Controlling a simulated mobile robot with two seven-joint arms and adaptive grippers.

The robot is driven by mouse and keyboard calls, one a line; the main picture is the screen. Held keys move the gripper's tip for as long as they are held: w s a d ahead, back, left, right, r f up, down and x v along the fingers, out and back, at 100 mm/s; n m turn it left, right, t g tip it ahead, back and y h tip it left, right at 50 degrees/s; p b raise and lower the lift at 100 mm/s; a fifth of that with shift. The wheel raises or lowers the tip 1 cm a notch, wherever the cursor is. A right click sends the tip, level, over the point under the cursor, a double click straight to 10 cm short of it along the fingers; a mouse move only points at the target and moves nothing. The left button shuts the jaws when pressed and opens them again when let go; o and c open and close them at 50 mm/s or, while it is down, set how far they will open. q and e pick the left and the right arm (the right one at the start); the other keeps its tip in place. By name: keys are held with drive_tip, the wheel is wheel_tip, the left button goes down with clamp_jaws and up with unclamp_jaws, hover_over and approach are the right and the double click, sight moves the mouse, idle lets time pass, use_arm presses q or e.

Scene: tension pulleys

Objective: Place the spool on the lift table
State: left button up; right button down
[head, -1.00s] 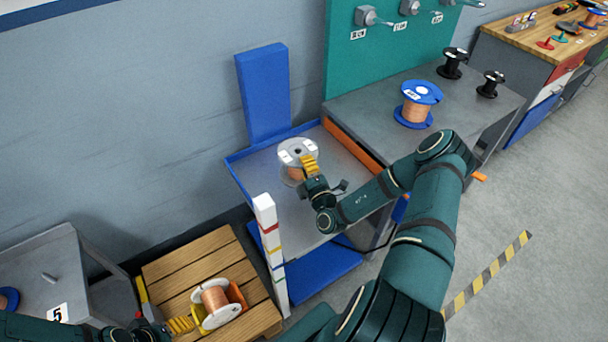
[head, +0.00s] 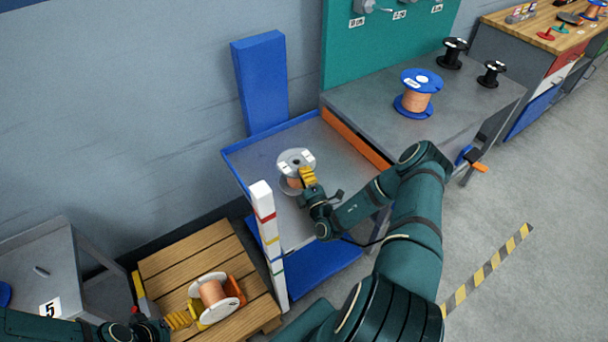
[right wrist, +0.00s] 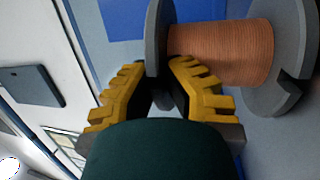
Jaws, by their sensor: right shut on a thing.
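The spool (head: 295,181) has pale grey flanges and copper wire. It is upright over the grey, blue-rimmed top of the lift table (head: 250,160); I cannot tell if it touches the surface. My right gripper (head: 307,176) is shut on its flange at the near side. In the right wrist view the yellow fingers (right wrist: 168,85) lie on either side of one flange of the spool (right wrist: 225,52). My left gripper (head: 180,320) is beside another copper spool (head: 212,292) lying on a wooden pallet; its grip is unclear.
A white post with coloured bands (head: 267,240) stands at the table's near left corner. A blue upright panel (head: 260,82) is behind. A grey bench (head: 370,120) with a blue-flanged spool (head: 417,97) and two black spools adjoins on the right.

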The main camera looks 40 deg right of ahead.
drive_tip(key=shift+f, duration=0.15)
drive_tip(key=c, duration=1.1)
unclamp_jaws()
drive_tip(key=shift+c, duration=0.2)
drive_tip(key=shift+s, duration=0.1)
drive_tip(key=p+v, duration=0.1)
drive_tip(key=v, duration=1.1)
drive_tip(key=shift+p, duration=0.4)
